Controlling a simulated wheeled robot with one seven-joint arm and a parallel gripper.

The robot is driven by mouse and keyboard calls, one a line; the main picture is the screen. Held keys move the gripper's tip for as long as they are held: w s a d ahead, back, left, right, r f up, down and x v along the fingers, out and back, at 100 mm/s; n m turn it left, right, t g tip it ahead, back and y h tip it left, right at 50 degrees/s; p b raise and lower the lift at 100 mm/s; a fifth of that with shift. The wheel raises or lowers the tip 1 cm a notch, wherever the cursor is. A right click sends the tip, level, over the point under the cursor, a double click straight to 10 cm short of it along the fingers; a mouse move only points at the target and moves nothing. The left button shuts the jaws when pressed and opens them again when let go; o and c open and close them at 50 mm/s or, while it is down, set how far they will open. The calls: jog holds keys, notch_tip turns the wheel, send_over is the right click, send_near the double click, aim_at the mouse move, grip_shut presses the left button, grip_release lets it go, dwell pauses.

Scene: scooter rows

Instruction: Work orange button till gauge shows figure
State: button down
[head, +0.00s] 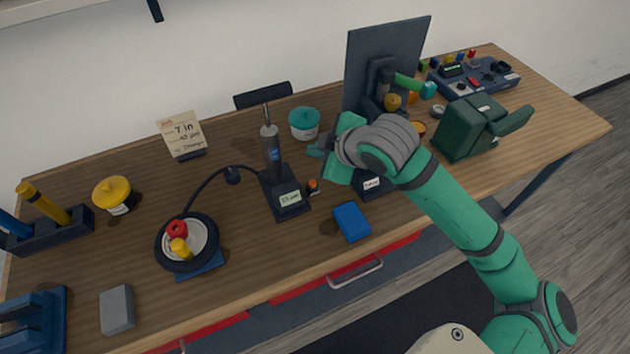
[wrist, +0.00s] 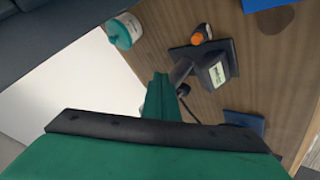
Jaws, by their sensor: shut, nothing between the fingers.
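The orange button (head: 313,186) sits on a small dark block beside the pump base, and it also shows in the wrist view (wrist: 197,38). The gauge (head: 290,198) is a pale display on the black base of the upright pump (head: 271,150); its figure is small and seems to read 23 psi. The gauge face also shows in the wrist view (wrist: 217,74). A card (head: 182,135) at the back seems to read 7 in, 40 psi. My gripper (head: 318,151) is shut and empty, above and behind the button, apart from it. Its closed fingers show in the wrist view (wrist: 160,84).
A black hose (head: 205,183) runs from the pump to a small wheel (head: 164,249) with red and yellow parts. A teal jar (head: 304,125) stands close behind my gripper. A blue block (head: 351,222) lies in front. A dark monitor-like panel (head: 383,55) stands behind my arm.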

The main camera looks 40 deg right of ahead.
jog(key=shift+f, duration=4.4)
jog(key=shift+f, duration=0.9)
dwell(0.8)
jog(key=shift+r, duration=0.9)
jog(key=shift+r, duration=2.5)
jog(key=shift+s, duration=0.1)
